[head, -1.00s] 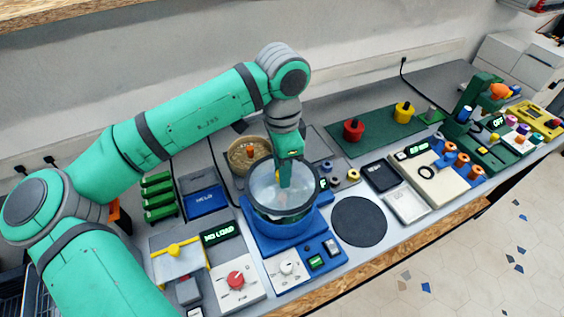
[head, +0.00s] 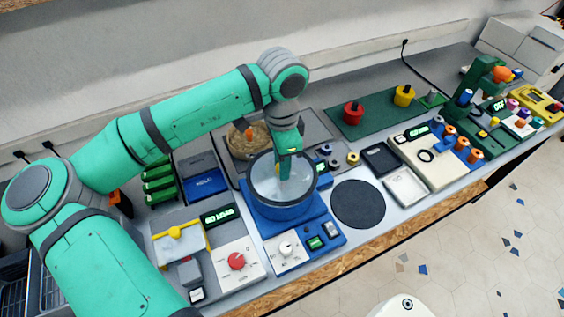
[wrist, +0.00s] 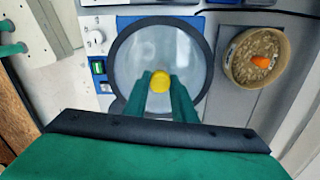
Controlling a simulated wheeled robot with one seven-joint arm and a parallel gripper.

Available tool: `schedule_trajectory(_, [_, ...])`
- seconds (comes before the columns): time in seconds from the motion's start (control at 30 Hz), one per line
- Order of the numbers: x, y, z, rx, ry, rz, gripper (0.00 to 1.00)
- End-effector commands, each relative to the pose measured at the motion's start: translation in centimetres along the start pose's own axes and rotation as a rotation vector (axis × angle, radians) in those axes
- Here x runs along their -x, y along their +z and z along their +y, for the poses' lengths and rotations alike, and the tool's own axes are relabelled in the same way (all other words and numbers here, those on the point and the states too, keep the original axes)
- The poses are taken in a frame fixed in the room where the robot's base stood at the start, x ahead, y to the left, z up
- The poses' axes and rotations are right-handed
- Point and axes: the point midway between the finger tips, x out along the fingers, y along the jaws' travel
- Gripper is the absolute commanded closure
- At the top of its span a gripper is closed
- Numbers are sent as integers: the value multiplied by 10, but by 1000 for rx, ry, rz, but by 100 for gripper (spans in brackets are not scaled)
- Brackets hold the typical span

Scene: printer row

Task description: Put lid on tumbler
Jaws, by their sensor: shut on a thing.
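The lid (head: 265,178) is a clear round disc with a dark rim and a yellow knob (wrist: 160,79). My gripper (head: 284,178) points down and is shut on the knob, with the green fingers on either side of it in the wrist view (wrist: 163,88). The lid lies level over the blue tumbler (head: 283,213) and looks centred on it. Its rim appears at or very near the tumbler's top; I cannot tell whether it is fully seated. The lid's rim hides most of the tumbler's upper edge.
A tan bowl of grainy material (head: 247,141) with an orange piece stands close behind the tumbler. A control panel with a white dial (head: 286,249) is in front. A black round mat (head: 358,204) lies clear to the right. A red-knob box (head: 237,262) is at front left.

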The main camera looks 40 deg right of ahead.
Motion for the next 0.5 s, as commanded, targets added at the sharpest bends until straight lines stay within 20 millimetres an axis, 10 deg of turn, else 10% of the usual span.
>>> schedule_trajectory(0.5, [-8,0,0,0,0,0,100])
